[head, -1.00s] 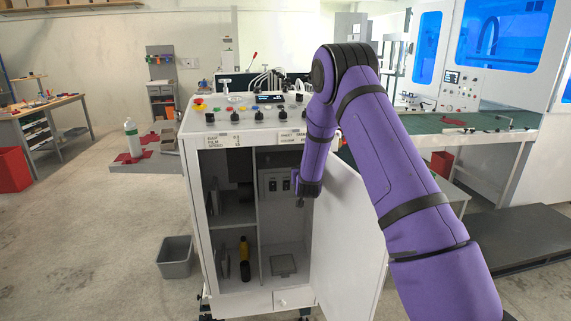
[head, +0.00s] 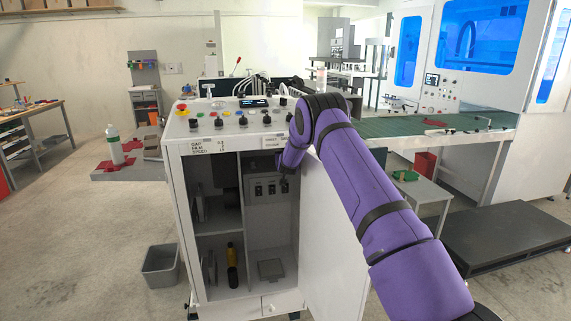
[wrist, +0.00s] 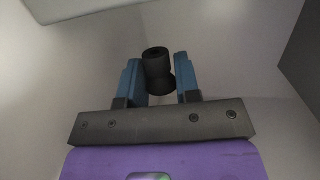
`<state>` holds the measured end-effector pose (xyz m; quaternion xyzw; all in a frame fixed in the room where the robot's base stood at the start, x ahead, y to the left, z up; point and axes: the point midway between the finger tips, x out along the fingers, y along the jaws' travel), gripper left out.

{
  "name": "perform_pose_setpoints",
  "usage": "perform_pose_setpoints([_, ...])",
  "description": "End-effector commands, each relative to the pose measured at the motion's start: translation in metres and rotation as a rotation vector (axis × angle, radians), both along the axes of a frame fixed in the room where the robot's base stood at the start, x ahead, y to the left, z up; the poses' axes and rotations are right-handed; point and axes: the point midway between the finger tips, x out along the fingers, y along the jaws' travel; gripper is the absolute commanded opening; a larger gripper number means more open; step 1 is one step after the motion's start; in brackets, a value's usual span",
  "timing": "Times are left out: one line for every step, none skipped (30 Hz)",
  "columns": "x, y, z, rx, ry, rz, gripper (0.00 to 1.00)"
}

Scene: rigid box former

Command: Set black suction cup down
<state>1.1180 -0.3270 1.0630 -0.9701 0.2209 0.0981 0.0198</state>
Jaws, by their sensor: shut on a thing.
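The black suction cup (wrist: 155,62) is between the two blue fingers of my gripper (wrist: 158,85) in the wrist view. My gripper is shut on it, and plain grey surfaces lie beyond it. In the head view my purple arm reaches to the open cabinet (head: 215,293), and its end is at the upper right of the opening. The fingers and the cup are too small or hidden to make out there.
The open cabinet door (head: 330,250) stands to the right, close to my arm. A yellow and black tool (head: 232,266) stands in the lower left compartment. A flat grey square (head: 271,268) lies on the lower right floor. A grey bin (head: 160,265) is left of the cabinet.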

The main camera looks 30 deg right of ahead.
Motion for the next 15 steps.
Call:
perform_pose_setpoints([0.003, -0.002, 0.0, 0.0, 0.0, 0.0, 0.05])
perform_pose_setpoints([0.004, -0.002, 0.0, 0.0, 0.0, 0.0, 0.05])
perform_pose_setpoints([0.005, -0.003, 0.0, 0.0, 0.0, 0.0, 0.05])
perform_pose_setpoints([0.006, -0.003, 0.0, 0.0, 0.0, 0.0, 0.05])
perform_pose_setpoints([0.007, -0.003, 0.0, 0.0, 0.0, 0.0, 0.05])
perform_pose_setpoints([0.009, -0.004, 0.0, 0.0, 0.0, 0.0, 0.05])
perform_pose_setpoints([0.011, -0.005, 0.0, 0.0, -0.001, 0.0, 0.05])
perform_pose_setpoints([0.01, -0.005, -0.005, 0.001, 0.002, 0.001, 0.05])
perform_pose_setpoints([0.01, -0.005, -0.011, 0.001, 0.003, 0.001, 0.05])
perform_pose_setpoints([0.01, -0.005, -0.016, 0.001, 0.003, 0.001, 0.05])
perform_pose_setpoints([0.01, -0.005, -0.02, 0.002, 0.002, 0.001, 0.05])
perform_pose_setpoints([0.01, -0.005, -0.026, 0.001, 0.003, 0.0, 0.05])
perform_pose_setpoints([0.01, -0.005, -0.03, 0.001, 0.002, 0.0, 0.05])
perform_pose_setpoints([0.01, -0.005, -0.032, 0.0, 0.001, 0.0, 0.05])
perform_pose_setpoints([0.01, -0.005, -0.034, 0.0, 0.0, 0.0, 0.05])
